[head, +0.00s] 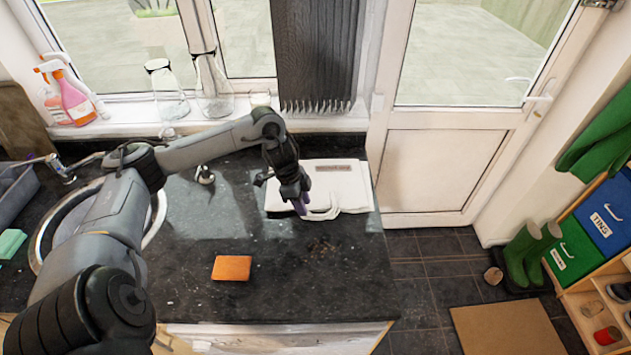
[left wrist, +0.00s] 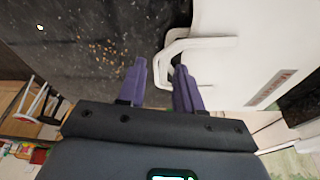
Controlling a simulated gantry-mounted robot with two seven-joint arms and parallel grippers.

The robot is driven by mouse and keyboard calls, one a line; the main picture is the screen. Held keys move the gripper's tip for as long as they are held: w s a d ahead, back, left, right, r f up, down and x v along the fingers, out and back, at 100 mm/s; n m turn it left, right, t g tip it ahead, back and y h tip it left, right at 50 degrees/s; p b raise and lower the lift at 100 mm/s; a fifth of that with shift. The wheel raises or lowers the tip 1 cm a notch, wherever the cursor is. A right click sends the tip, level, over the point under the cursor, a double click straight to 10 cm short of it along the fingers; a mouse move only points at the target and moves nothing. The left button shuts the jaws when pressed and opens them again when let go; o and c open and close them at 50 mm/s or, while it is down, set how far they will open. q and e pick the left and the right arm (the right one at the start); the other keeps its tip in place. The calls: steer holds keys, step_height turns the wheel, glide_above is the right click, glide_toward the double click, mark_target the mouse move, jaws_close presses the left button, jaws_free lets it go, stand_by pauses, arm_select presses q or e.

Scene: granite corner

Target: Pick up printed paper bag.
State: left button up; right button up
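The printed paper bag (head: 335,183) is white with a dark printed label. It lies flat on the dark granite counter near the door-side end, its handle loop (head: 330,213) toward the counter's front. My left gripper (head: 302,206) is over the bag's handle end, its purple fingers pointing down. In the left wrist view the fingers (left wrist: 160,68) are open and apart. The end of the white handle (left wrist: 163,62) shows between them, and the bag's body (left wrist: 240,45) extends to the right. Whether a finger touches the handle I cannot tell. My right gripper is not in view.
An orange sponge (head: 232,268) lies on the counter in front of my left arm. A round sink (head: 158,212) is partly behind that arm. Spray bottles (head: 72,100) and glass vessels (head: 166,90) stand on the windowsill.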

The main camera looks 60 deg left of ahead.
arm_select(q)
steer(key=shift+p+x, duration=0.35)
steer(key=shift+x, duration=1.65)
